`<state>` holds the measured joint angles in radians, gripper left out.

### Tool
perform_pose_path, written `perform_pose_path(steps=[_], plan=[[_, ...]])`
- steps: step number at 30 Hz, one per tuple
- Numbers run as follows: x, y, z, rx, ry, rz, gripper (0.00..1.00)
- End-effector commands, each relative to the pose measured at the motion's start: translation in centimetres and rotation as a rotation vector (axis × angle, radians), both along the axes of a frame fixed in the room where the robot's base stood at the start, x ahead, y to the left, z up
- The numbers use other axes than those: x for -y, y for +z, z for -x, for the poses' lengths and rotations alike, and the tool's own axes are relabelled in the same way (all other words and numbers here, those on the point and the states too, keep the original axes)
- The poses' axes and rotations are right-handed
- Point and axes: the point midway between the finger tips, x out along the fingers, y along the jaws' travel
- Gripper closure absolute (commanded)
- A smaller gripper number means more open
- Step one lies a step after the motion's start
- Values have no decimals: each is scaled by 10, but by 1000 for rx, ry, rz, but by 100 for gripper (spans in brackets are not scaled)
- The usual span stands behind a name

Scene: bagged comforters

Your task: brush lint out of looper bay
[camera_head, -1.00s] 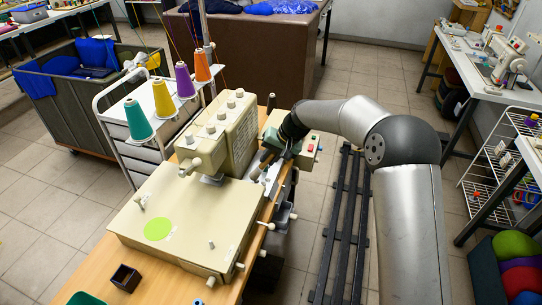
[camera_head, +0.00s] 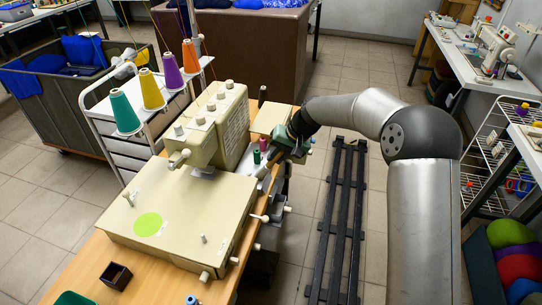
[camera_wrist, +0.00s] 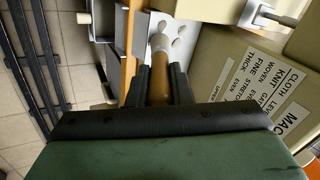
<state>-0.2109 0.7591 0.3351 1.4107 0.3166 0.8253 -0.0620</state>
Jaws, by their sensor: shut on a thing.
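The cream looper machine (camera_head: 180,205) stands on a wooden-topped table (camera_head: 84,262), a green round sticker on its flat base. Its upright head (camera_head: 226,112) rises behind. My gripper (camera_head: 284,150) is at the machine's right side, by the table edge. In the wrist view its two black fingers (camera_wrist: 160,88) are shut on a tan, rounded handle (camera_wrist: 159,62), probably the brush's. The handle's far end and any bristles are hidden or too small to tell. Pale metal parts with holes show beyond the handle. The looper bay's inside and any lint cannot be made out.
Small teal and pink spools (camera_head: 262,143) stand left of my gripper. Thread cones (camera_head: 151,89) stand behind the machine. A small dark box (camera_head: 115,276) is at the front left. A black slatted rack (camera_head: 340,220) lies on the floor to the right.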

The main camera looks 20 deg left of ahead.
Motion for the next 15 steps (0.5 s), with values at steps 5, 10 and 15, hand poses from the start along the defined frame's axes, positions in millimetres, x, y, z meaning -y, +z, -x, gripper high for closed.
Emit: perform_pose_path(steps=[5,10,15], plan=[[13,0,-1,0,-1,0,100],[25,0,-1,1,-2,-1,100],[27,12,-1,2,0,-1,100]])
